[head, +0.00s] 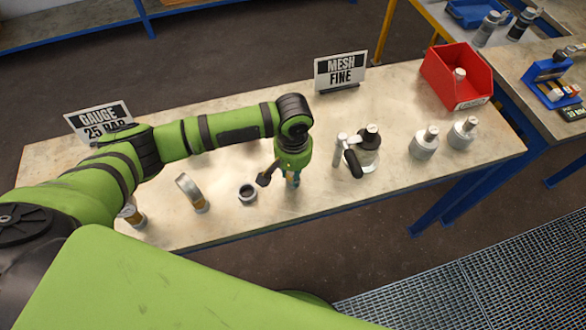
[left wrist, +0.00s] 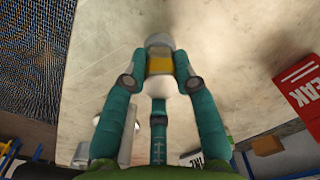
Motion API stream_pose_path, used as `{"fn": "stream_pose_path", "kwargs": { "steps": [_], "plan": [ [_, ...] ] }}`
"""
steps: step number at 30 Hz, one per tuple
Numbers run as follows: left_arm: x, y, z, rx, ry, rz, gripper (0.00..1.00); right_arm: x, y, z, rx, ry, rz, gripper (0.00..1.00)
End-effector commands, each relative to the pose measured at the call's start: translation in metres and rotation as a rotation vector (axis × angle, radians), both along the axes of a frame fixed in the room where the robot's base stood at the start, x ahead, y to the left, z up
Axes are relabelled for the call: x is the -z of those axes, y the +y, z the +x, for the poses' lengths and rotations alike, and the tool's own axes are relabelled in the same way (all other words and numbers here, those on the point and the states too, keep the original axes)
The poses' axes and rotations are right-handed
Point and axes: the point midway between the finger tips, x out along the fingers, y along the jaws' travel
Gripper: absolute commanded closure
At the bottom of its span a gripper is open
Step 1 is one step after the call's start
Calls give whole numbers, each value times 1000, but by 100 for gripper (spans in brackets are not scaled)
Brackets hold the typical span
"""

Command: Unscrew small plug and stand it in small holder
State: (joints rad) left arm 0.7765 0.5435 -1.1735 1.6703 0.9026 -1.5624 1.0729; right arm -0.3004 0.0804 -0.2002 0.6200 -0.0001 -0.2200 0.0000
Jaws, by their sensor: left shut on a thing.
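My left gripper (head: 291,183) reaches down over the front middle of the bench in the head view. In the left wrist view its teal fingers (left wrist: 161,80) are shut on a small piece with a yellow band and a pale grey end, which I take to be the small plug (left wrist: 160,62). In the head view the fingers mostly hide it, and I cannot tell whether it touches anything below. A small dark-mouthed round cup (head: 247,192), seemingly the small holder, stands just left of the gripper and looks empty. My right gripper is out of view.
A ring-topped brass-based fitting (head: 191,193) stands left of the cup. A vessel with a black handle (head: 366,158) is right of the gripper. Two grey flanged vessels (head: 424,144) and a red bin (head: 457,80) are farther right. A MESH FINE sign (head: 340,70) stands behind.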

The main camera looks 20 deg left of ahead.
Motion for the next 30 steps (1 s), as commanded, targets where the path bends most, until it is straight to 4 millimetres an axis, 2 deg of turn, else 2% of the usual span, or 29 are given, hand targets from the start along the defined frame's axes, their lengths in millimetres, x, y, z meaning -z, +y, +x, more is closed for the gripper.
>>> {"fn": "stream_pose_path", "kwargs": {
  "steps": [1, 2, 3, 4, 13, 17, 20, 30],
  "plan": [
    [2, 0, 0, 0, 0, -1, 100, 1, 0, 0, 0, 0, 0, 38],
    [2, 0, 0, 0, -1, -1, 68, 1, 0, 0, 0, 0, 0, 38],
    [1, 0, 0, 0, -1, -1, 52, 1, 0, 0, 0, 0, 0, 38],
    [1, 0, 0, 0, -1, -1, 44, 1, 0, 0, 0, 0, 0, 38],
    [1, 0, 0, 0, 0, 0, 44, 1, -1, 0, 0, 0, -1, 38],
    [-6, 0, 1, 0, -2, -1, 44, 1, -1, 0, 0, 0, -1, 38],
    [-20, 0, 1, 1, -4, -1, 44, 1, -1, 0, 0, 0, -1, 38],
    [-91, -1, 0, 2, -4, -2, 44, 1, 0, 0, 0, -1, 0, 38]
  ]
}}
